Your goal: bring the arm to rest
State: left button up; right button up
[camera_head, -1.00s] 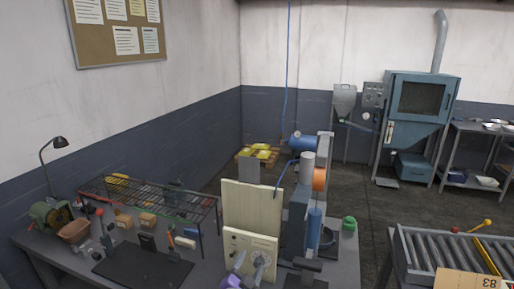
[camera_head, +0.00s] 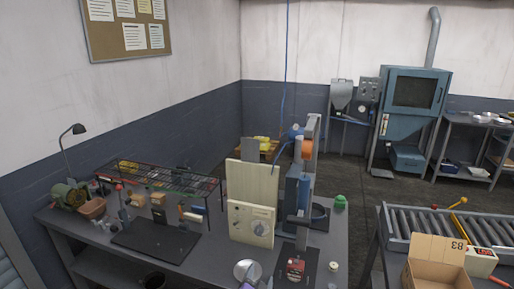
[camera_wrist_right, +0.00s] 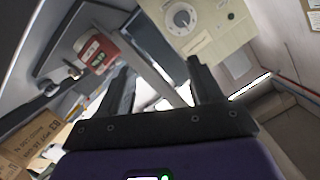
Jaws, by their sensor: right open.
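My right gripper (camera_wrist_right: 160,72) is open in the right wrist view, with its two dark fingers apart and nothing held between them. Its purple body fills the bottom of that view. In the head view only a small purple part shows at the bottom edge, below a silver round part (camera_head: 247,269); the fingers cannot be made out there. The cream control box (camera_head: 251,223) with a dial stands on the grey workbench (camera_head: 200,262). It also shows beyond the fingers in the right wrist view (camera_wrist_right: 185,18). My left gripper is not in view.
A blue-grey press (camera_head: 297,195) stands right of the control box, with a red-labelled unit (camera_head: 296,267) in front. A wire rack (camera_head: 165,178) and a black mat (camera_head: 155,240) are at left. An open cardboard box (camera_head: 437,270) is by the roller conveyor (camera_head: 440,228) at right.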

jog(key=s+d+f+n+g+y, duration=0.25)
jog(key=s+f, duration=0.25)
jog(key=f, duration=0.4)
jog(key=s+d+f+n+g+y, duration=0.1)
jog(key=s+d+f+g, duration=0.35)
jog(key=f, duration=0.45)
jog(key=s+d+f+n+g+y, duration=0.15)
jog(key=s+f+g, duration=0.25)
jog(key=s, duration=0.8)
jog(key=s+d+f+n+g+y, duration=0.15)
jog(key=s+f+g, duration=0.25)
jog(key=s, duration=0.9)
jog(key=w+d+b+x, duration=0.1)
jog(key=b+x, duration=0.8)
jog(key=b, duration=0.1)
jog(key=shift+d+f+y, duration=0.3)
jog(key=shift+f+y, duration=0.05)
jog(key=shift+y, duration=0.1)
